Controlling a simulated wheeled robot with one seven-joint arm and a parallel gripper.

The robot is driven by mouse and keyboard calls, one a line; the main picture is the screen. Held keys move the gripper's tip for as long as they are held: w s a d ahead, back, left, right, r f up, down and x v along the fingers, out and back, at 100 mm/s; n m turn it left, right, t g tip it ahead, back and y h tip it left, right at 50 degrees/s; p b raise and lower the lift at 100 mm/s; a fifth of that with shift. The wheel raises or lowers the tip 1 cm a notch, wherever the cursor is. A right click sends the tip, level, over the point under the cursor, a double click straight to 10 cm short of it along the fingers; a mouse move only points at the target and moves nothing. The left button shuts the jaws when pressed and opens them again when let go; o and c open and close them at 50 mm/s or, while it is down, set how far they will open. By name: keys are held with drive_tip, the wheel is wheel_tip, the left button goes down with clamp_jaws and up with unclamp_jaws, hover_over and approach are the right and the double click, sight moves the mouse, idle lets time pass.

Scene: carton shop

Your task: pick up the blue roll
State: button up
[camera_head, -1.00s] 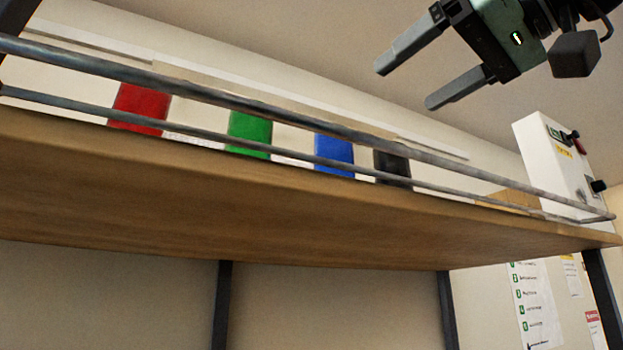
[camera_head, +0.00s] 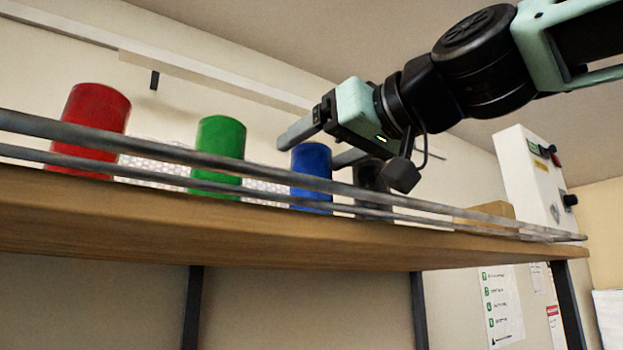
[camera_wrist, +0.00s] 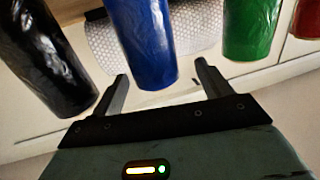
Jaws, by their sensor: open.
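The blue roll (camera_head: 311,174) stands upright on the shelf between the green roll (camera_head: 218,155) and the black roll (camera_head: 372,186). Rails cross in front of its lower part. My gripper (camera_head: 308,147) is at the blue roll's upper part, with its fingers apart. In the wrist view, the blue roll (camera_wrist: 145,40) lies ahead of the opening, roughly in line with the gap between my fingertips (camera_wrist: 160,80). The gripper is open and holds nothing. I cannot tell whether a finger touches the roll.
A red roll (camera_head: 92,125) stands at the left. Two metal rails (camera_head: 270,180) run along the wooden shelf's (camera_head: 120,220) front edge. A bubble-wrap roll (camera_head: 267,190) lies behind the rolls. A white control box (camera_head: 530,180) is at the right.

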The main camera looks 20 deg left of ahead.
sight(303, 160)
drive_tip(key=p+x, duration=0.1)
drive_tip(key=x, duration=0.3)
drive_tip(key=shift+w+a+p, duration=0.1)
drive_tip(key=shift+w+p, duration=0.2)
drive_tip(key=shift+w, duration=0.05)
drive_tip(key=c, duration=1.2)
drive_tip(key=shift+r, duration=0.1)
drive_tip(key=shift+r, duration=0.1)
